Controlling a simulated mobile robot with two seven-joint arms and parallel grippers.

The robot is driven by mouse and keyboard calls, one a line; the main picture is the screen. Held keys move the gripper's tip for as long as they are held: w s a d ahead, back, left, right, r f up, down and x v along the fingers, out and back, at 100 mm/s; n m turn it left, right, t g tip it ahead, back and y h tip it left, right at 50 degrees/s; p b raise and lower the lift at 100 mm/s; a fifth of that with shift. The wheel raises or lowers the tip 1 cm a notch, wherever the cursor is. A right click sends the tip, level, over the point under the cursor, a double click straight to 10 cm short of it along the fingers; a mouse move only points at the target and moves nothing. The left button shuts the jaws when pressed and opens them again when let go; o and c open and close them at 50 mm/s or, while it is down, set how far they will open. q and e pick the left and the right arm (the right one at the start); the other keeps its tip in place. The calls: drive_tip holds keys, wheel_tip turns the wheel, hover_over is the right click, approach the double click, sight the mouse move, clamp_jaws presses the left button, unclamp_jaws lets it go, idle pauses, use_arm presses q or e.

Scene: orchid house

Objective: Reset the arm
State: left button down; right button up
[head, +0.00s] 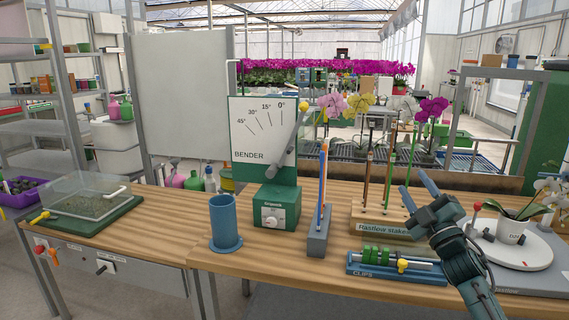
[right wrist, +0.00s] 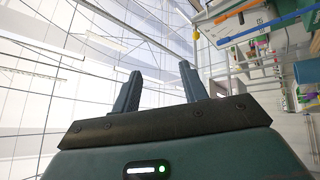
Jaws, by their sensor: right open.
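The bender (head: 262,140) stands on the bench, a white board with a degree scale above a green base with a dial. Its grey lever arm (head: 288,132) has a yellow knob (head: 304,106) at its upper end. The lever leans to the right, and its knob is right of the 0° mark. My right gripper (head: 413,180) is open and empty above the bench, well right of the bender, in front of the stake rack. Its two apart fingers also show in the right wrist view (right wrist: 160,70), with nothing between them. My left gripper is not in view.
A grey block with blue and orange sticks (head: 318,243) stands between bender and gripper. The stake rack (head: 385,222), the clips tray (head: 362,268) and a potted orchid on a round white stand (head: 508,236) surround my right arm. A blue cup (head: 225,222) stands left.

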drive_tip(key=w+d+f+m+g+h, duration=0.2)
drive_tip(key=d+f+m+g+h, duration=0.5)
drive_tip(key=f+m, duration=0.5)
drive_tip(key=s+a+f+g+y, duration=0.1)
drive_tip(key=s+a+f, duration=0.45)
drive_tip(key=f, duration=0.25)
drive_tip(key=s+a+f+y, duration=0.1)
drive_tip(key=s+a+f, duration=0.4)
drive_tip(key=s+f, duration=0.2)
drive_tip(key=s+a+f+g+y, duration=0.1)
drive_tip(key=s+a+f, duration=0.2)
drive_tip(key=s, duration=0.6)
drive_tip(key=s+a+f+g, duration=0.1)
drive_tip(key=s+a+f, duration=0.2)
drive_tip(key=s, duration=0.5)
drive_tip(key=s+a+f+g+y, duration=0.1)
drive_tip(key=s+a+f+g, duration=0.1)
drive_tip(key=s+a, duration=0.3)
drive_tip(key=s+f, duration=0.1)
drive_tip(key=s, duration=0.3)
drive_tip(key=shift+s+a+f+m+y, duration=0.2)
drive_tip(key=shift+s+a+m+y, duration=0.1)
drive_tip(key=shift+a, duration=0.05)
